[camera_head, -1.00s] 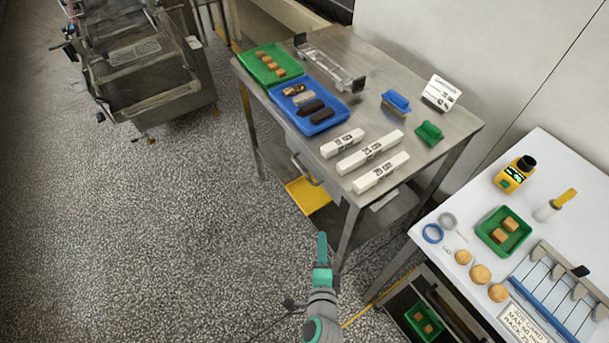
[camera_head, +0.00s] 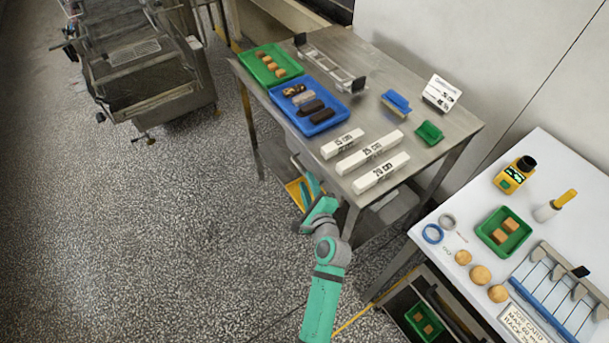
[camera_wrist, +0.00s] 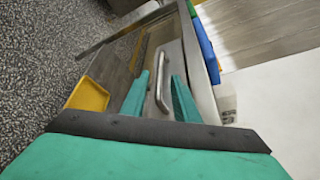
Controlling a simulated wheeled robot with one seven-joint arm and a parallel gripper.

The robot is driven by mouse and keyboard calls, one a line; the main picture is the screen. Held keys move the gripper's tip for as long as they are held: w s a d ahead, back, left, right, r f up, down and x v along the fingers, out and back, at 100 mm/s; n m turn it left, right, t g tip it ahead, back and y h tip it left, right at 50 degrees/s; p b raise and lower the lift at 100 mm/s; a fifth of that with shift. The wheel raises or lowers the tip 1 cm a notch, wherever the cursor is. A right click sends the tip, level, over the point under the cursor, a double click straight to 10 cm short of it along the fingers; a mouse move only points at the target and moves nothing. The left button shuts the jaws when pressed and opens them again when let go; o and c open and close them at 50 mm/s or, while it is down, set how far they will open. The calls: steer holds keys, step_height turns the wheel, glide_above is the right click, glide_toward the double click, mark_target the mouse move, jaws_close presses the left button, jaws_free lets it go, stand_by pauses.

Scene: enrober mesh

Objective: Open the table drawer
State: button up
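The steel table (camera_head: 422,147) stands at the centre right in the head view. Its drawer front (camera_wrist: 172,62) shows in the wrist view, with a curved metal bar handle (camera_wrist: 161,80). The drawer looks closed. My gripper (camera_wrist: 158,96) is open, with one teal finger on each side of the handle. I cannot tell whether either finger touches it. In the head view my gripper (camera_head: 308,187) is at the table's near side, below the top, and hides the handle there.
A yellow piece (camera_head: 294,193) lies low beside the table. On the table top are a green tray (camera_head: 252,62), a blue tray (camera_head: 331,101) and white labelled blocks (camera_head: 370,153). A white table (camera_head: 465,205) stands at the right.

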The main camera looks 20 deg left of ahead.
steer(key=shift+x, duration=2.25)
jaws_close()
